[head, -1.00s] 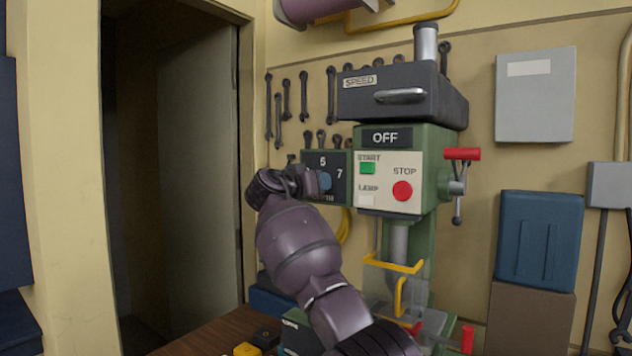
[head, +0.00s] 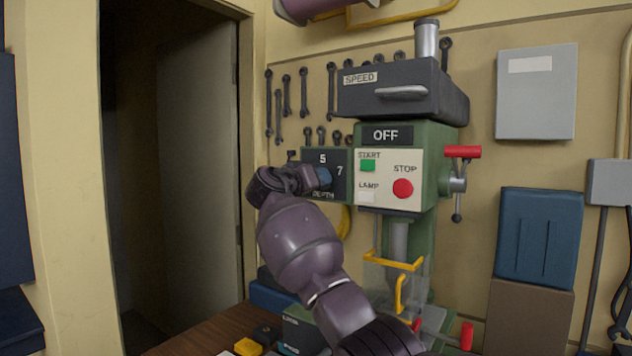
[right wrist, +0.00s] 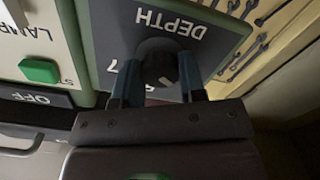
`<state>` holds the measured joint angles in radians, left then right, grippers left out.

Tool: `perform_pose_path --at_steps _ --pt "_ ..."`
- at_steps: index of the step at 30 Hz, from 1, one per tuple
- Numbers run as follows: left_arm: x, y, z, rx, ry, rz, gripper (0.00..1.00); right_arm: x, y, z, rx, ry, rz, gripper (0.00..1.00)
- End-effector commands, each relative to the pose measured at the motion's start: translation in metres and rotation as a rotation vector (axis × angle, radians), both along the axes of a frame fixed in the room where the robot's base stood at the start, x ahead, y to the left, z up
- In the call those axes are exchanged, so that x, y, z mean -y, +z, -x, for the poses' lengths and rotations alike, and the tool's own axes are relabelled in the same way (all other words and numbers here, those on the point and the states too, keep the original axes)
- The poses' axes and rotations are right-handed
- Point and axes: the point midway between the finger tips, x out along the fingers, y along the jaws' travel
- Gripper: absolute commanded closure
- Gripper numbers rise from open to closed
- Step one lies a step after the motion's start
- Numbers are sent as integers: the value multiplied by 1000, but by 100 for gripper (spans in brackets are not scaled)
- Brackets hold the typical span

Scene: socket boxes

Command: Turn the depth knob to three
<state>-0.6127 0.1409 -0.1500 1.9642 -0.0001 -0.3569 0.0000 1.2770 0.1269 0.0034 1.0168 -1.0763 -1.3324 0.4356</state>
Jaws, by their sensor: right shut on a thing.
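The depth panel (head: 340,185) is a dark plate in a green frame on the left side of the drill press, with 5, 7 and DEPTH showing in the head view. My right gripper (head: 320,178) is at the panel, its blue fingers covering the knob and the panel's left part. In the right wrist view the dark round depth knob (right wrist: 158,62) sits between the two fingers (right wrist: 158,85), which are shut on it. A small pale mark shows on the knob, but its setting cannot be read. The 3 is hidden. My left gripper is not in view.
The control face (head: 388,180) with green START and red STOP buttons (head: 403,188) is just right of the panel. The display (head: 386,135) reads OFF. A red-handled lever (head: 462,152) sticks out at right. Wrenches hang on the wall behind.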

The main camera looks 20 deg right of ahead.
Motion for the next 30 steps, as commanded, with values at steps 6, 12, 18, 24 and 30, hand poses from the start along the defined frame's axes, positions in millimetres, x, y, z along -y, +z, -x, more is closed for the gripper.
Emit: perform_pose_path --at_steps 6,12,18,24,30 --pt "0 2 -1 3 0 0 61 0 -1 0 -1 0 -1 37" --pt "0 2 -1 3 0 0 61 0 0 0 1 0 -1 37" --pt "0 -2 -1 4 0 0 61 -10 -1 7 2 2 -1 37" --pt "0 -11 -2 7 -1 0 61 -37 -2 27 3 4 -1 37" --pt "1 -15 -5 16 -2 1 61 -64 -2 49 1 3 -2 37"
